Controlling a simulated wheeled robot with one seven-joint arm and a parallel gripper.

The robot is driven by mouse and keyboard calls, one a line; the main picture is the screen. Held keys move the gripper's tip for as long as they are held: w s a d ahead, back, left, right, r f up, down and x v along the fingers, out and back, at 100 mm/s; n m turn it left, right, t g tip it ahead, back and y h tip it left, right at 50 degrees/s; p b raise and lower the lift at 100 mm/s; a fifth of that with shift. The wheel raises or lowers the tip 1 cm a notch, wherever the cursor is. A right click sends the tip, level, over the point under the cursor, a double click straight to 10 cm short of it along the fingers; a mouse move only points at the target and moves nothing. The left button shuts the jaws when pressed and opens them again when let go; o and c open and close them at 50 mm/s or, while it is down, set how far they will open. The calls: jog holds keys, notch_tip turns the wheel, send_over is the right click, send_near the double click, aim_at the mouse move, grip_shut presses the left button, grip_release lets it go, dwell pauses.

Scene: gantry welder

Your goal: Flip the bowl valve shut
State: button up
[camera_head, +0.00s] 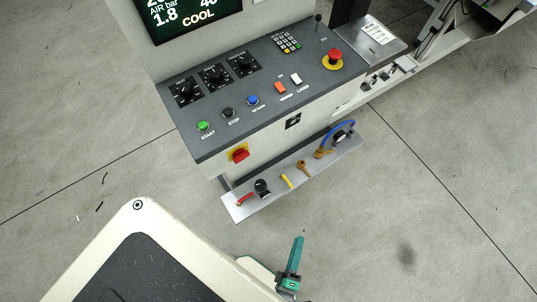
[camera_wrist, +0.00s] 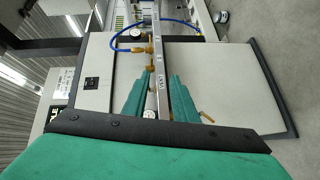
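Several small valves and fittings sit on a metal shelf (camera_head: 275,193) low on the machine's front. They include a red lever (camera_head: 245,199), a yellow lever (camera_head: 286,181), a brass fitting (camera_head: 303,167) and a brass valve (camera_head: 322,153) by a blue hose. I cannot tell which is the bowl valve; no label is readable. My gripper (camera_head: 297,242) is in front of and below the shelf, apart from it. In the wrist view its two teal fingers (camera_wrist: 159,80) are spread with a gap, holding nothing. Brass fittings (camera_wrist: 150,50) and a labelled metal strip (camera_wrist: 158,75) show beyond them.
Above the shelf is a console with dials, buttons and a red emergency stop (camera_head: 334,57). A red rotary switch (camera_head: 240,154) is on the front face. The blue hose (camera_head: 338,127) arches over the shelf's right end. Open concrete floor (camera_head: 400,220) lies in front and right.

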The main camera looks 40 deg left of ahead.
jog(key=w+a+f+n+g+y, duration=0.1)
jog(key=a+f+n+y, duration=0.1)
jog(key=f+n, duration=0.35)
jog(key=a+f+n+g+y, duration=0.1)
jog(key=a+f+n+y, duration=0.15)
jog(key=f+n, duration=0.35)
jog(key=a+f+n+g+y, duration=0.3)
jog(key=a+f+n+y, duration=0.25)
jog(key=a, duration=0.25)
jog(key=shift+n+h, duration=0.3)
jog(key=shift+h, duration=0.1)
jog(key=x, duration=0.9)
jog(key=shift+a, duration=0.45)
grip_shut()
